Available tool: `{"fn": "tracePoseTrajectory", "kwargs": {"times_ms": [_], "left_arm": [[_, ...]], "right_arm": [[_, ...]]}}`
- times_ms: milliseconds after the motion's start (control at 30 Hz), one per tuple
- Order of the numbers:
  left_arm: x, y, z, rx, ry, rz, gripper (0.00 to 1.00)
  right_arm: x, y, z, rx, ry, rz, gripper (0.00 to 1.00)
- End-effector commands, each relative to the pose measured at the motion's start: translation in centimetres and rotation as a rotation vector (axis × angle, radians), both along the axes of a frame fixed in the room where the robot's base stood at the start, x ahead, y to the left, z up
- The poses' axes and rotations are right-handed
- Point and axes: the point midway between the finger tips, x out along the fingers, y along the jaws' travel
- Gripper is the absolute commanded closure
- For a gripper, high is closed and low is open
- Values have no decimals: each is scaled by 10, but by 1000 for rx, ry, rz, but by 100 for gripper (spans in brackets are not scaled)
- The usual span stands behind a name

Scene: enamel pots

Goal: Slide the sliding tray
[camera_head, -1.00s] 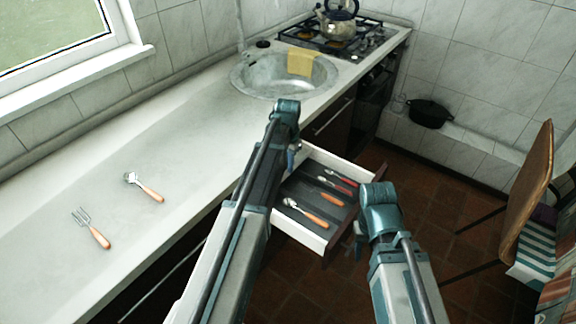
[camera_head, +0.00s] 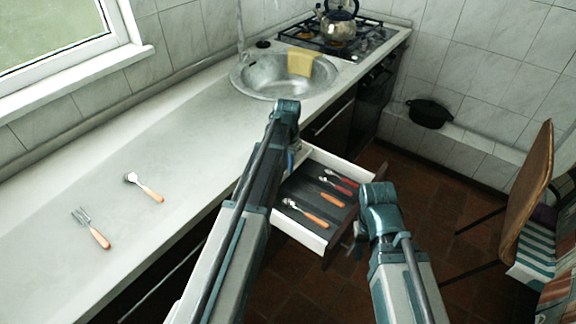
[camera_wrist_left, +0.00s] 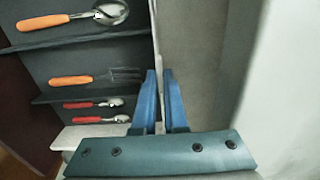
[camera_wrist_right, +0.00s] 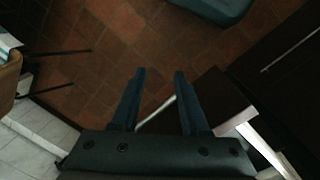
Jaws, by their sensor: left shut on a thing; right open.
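The sliding tray (camera_head: 304,235) is pulled out from under the counter like a drawer. It has pale walls, a dark divided floor and a dark front panel that shows in the right wrist view (camera_wrist_right: 222,106). An orange-handled spoon (camera_head: 306,212), an orange-handled fork (camera_wrist_left: 90,78) and red-handled spoons (camera_wrist_left: 95,104) lie in its compartments. My left gripper (camera_wrist_left: 159,72) is shut on a thin pale wall edge beside the compartments. In the head view my left arm covers part of the tray. My right gripper (camera_wrist_right: 158,72) is open and empty, beside the front panel and apart from it.
A fork (camera_head: 92,228) and a spoon (camera_head: 144,187) lie on the pale counter (camera_head: 60,190). A sink (camera_head: 280,78) with a yellow cloth and a stove with a kettle (camera_head: 338,24) are farther back. A chair (camera_head: 530,200) stands at the right. The tiled floor between is clear.

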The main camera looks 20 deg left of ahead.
Motion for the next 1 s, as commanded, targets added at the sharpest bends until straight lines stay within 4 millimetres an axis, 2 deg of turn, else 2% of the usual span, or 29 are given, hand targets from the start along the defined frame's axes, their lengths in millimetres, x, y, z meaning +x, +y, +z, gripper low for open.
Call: {"fn": "tracePoseTrajectory", "kwargs": {"times_ms": [300,500,733,767,900,1000], "left_arm": [[0,0,0,0,0,0,100],[6,16,0,0,0,2,100],[5,16,0,0,0,0,100],[5,16,0,0,0,0,87],[5,16,0,0,0,0,62],[5,16,0,0,0,0,60]], "right_arm": [[0,0,0,0,0,0,55],[0,0,0,0,0,0,55],[0,0,0,0,0,0,55],[0,0,0,0,0,0,55],[0,0,0,0,0,0,55],[0,0,0,0,0,0,55]]}}
